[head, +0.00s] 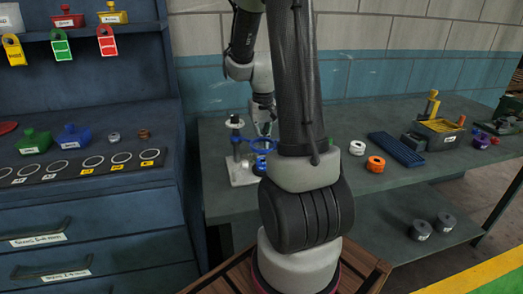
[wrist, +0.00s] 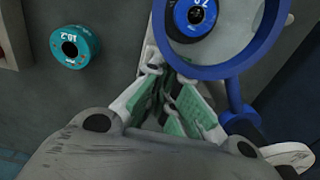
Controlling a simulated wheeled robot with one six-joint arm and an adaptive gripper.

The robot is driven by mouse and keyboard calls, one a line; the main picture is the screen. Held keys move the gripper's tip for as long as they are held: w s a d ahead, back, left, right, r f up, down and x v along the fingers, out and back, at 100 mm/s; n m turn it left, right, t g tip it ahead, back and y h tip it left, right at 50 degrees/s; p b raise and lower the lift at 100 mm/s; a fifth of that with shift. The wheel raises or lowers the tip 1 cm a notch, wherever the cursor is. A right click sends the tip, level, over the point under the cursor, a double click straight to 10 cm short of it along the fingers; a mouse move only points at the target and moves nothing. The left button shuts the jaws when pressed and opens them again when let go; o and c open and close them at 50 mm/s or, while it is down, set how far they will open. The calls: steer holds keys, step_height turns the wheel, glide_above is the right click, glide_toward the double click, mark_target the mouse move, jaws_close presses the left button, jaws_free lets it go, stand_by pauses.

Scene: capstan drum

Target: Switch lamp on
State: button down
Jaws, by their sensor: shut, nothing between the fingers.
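No lamp or switch can be clearly made out in either view. My gripper (wrist: 172,82) shows in the wrist view with its green-padded fingers together and nothing seen between them. In the head view my gripper (head: 266,130) is over the left part of the bench, partly hidden by my arm. It is beside a stand with a white base (head: 241,174), a blue post and a blue ring (head: 262,146). In the wrist view the blue ring (wrist: 262,48) is just right of the fingertips; I cannot tell whether they touch it.
A blue numbered disc (wrist: 194,17) shows inside the ring's outline, and a teal disc (wrist: 75,46) lies left. The bench holds white (head: 357,147) and orange (head: 375,164) rings, a blue tray (head: 397,149) and a yellow-topped box (head: 440,133). A blue drawer cabinet (head: 90,215) stands left.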

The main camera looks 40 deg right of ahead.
steer(key=shift+f, duration=1.15)
stand_by(0.4)
steer(key=shift+r, duration=3.55)
steer(key=s+a+r+n+t, duration=0.4)
steer(key=s+a+r+n, duration=0.1)
steer(key=s+a+r, duration=0.7)
steer(key=s+a, duration=0.2)
steer(key=s, duration=0.1)
steer(key=shift+a+r, duration=0.3)
steer(key=shift+a, duration=0.05)
steer(key=c, duration=2.2)
jaws_free()
steer(key=shift+s, duration=0.1)
